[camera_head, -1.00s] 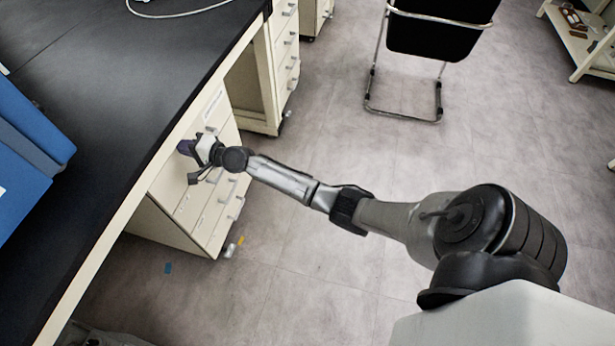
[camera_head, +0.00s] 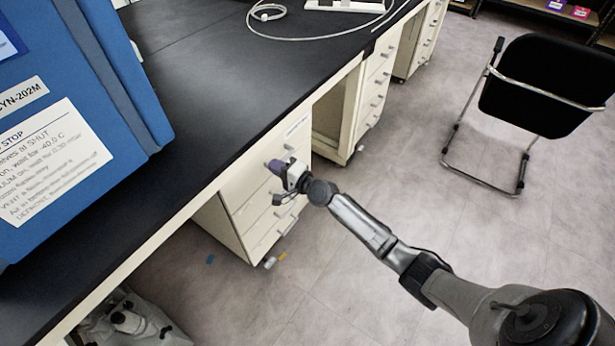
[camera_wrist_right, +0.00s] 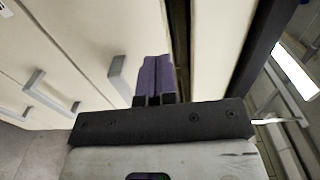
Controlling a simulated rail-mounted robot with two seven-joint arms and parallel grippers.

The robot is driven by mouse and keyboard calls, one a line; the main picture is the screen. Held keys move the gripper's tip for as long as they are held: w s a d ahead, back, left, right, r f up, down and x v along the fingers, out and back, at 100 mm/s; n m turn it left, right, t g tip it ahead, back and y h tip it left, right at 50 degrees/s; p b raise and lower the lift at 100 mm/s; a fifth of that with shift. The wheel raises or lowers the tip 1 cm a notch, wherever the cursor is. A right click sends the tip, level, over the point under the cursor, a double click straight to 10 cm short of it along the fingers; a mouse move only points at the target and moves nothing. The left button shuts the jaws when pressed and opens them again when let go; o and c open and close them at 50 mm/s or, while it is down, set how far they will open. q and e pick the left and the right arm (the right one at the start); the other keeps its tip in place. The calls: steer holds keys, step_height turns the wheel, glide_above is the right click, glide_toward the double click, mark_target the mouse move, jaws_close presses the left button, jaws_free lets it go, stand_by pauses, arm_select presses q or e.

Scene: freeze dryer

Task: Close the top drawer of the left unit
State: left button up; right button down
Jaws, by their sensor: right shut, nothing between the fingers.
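The left unit (camera_head: 222,222) is a cream drawer cabinet under the black bench. Its top drawer (camera_head: 296,140) has a pale label on its front. My right gripper (camera_head: 277,167) is shut and empty, its purple fingertips at the top drawer front. In the right wrist view the shut fingers (camera_wrist_right: 155,77) lie close beside a grey handle (camera_wrist_right: 121,78) on a cream front; I cannot tell if they touch it. A narrow dark gap runs along that front's edge. How far the drawer stands out is unclear. My left gripper is not in view.
The black bench top (camera_head: 200,125) overhangs the unit. A blue machine (camera_head: 95,80) stands on it at left. Another drawer unit (camera_head: 372,100) is farther back. A black chair (camera_head: 545,85) stands at right; the floor between is clear.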

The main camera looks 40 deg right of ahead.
steer(key=s+d+p, duration=0.1)
steer(key=s, duration=0.7)
steer(key=shift+s+d, duration=0.35)
steer(key=shift+r, duration=0.1)
